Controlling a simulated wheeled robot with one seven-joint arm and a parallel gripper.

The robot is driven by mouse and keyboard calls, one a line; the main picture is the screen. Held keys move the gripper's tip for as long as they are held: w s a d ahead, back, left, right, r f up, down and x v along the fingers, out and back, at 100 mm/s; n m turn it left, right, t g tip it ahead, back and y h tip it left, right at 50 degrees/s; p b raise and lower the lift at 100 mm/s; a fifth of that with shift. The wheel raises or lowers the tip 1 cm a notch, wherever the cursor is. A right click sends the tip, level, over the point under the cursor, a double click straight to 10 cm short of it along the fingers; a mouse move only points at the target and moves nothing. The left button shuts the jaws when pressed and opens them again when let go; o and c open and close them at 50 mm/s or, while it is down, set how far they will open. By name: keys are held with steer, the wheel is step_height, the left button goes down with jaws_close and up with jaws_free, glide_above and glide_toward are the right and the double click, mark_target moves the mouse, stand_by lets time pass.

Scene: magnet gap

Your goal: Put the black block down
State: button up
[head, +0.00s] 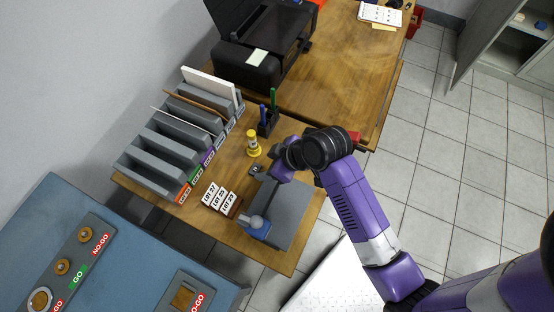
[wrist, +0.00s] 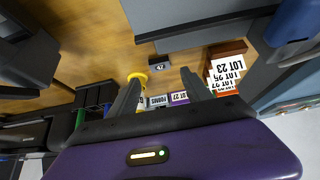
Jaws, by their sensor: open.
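A small black block (head: 256,169) with a pale number label rests on the wooden desk, just left of my gripper (head: 279,173) in the head view. In the wrist view the black block (wrist: 160,63) lies just past my fingertips (wrist: 159,78), near the gap between them. The two fingers are apart with nothing between them. The head view does not show the fingertips clearly, as my wrist covers them.
A yellow stand (head: 253,145), pen holder (head: 268,122) and grey file rack (head: 172,140) are behind. Bare desk (head: 232,163) shows beside the block.

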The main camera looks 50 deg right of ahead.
steer(key=v, duration=0.6)
steer(key=shift+m+t+h, duration=0.5)
steer(key=shift+m+t, duration=0.2)
steer(key=shift+m, duration=0.1)
steer(key=s, duration=0.1)
steer(key=s+a+f, duration=0.1)
steer(key=s+a, duration=0.1)
steer(key=shift+s+f, duration=0.3)
steer(key=shift+f, duration=0.05)
steer(key=s+a+r+m+t+h, duration=0.1)
steer(key=s+a+r+m+t, duration=0.1)
steer(key=s+r+t, duration=0.3)
steer(key=s+r, duration=0.4)
steer(key=s, duration=0.3)
steer(key=shift+h, duration=0.3)
steer(key=s+r, duration=0.1)
steer(key=r, duration=0.1)
steer(key=s+r+t, duration=0.1)
steer(key=r, duration=0.1)
steer(key=s+a+r+t, duration=0.1)
steer(key=r, duration=0.1)
steer(key=shift+s+r, duration=0.15)
steer(key=shift+s, duration=0.1)
steer(key=c, duration=0.5)
steer(key=shift+s+y, duration=0.1)
steer(key=shift+y, duration=0.3)
